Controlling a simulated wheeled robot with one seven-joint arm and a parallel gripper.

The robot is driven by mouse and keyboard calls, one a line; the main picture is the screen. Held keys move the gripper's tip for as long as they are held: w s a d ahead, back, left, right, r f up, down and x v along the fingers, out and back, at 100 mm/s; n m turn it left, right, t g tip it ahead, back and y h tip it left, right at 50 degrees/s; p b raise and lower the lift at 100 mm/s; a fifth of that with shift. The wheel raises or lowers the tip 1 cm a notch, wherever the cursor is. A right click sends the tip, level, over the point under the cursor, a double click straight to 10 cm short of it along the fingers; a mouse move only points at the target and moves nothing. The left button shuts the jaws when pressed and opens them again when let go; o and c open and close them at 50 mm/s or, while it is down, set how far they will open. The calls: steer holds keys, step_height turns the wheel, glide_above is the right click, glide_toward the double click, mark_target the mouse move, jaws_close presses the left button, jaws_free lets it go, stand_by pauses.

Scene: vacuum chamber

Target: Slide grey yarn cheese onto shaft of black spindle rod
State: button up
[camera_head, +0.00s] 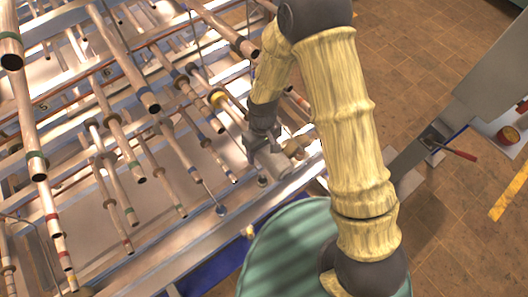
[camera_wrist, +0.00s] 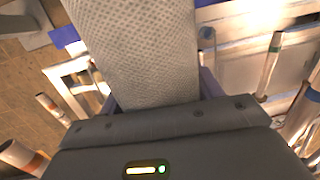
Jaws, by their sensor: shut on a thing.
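The grey yarn cheese (camera_wrist: 135,50) fills the upper middle of the wrist view, its woven surface close to the camera. My gripper (camera_wrist: 160,97) is shut on it, with dark finger parts showing at either side. In the head view my gripper (camera_head: 266,150) is at the right edge of the rack of rods, and the grey cheese (camera_head: 276,162) shows small and partly hidden under it. Several rods with coloured bands and thin shafts stick out of the rack. I cannot tell which is the black spindle rod. The cheese's bore is not visible.
The rack's metal front rail (camera_head: 165,240) runs below the rods. A round green ribbed surface (camera_head: 285,250) lies at the bottom. At the right, a red-handled tool (camera_head: 458,154) lies near a grey panel. Brown tiled floor (camera_head: 425,75) is open at the upper right.

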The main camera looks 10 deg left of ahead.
steer(key=shift+w+a, duration=0.2)
steer(key=shift+a, duration=0.05)
steer(key=shift+w+a+r, duration=0.15)
steer(key=shift+w+a, duration=0.4)
steer(key=shift+a, duration=0.05)
steer(key=shift+r, duration=0.1)
steer(key=shift+f+b, duration=0.3)
steer(key=shift+f, duration=0.15)
stand_by(0.9)
steer(key=shift+a, duration=0.2)
stand_by(0.5)
steer(key=shift+w+a+r, duration=0.25)
steer(key=shift+w+a, duration=0.4)
steer(key=shift+w, duration=0.05)
steer(key=shift+s+d, duration=0.4)
steer(key=shift+d, duration=0.25)
stand_by(0.3)
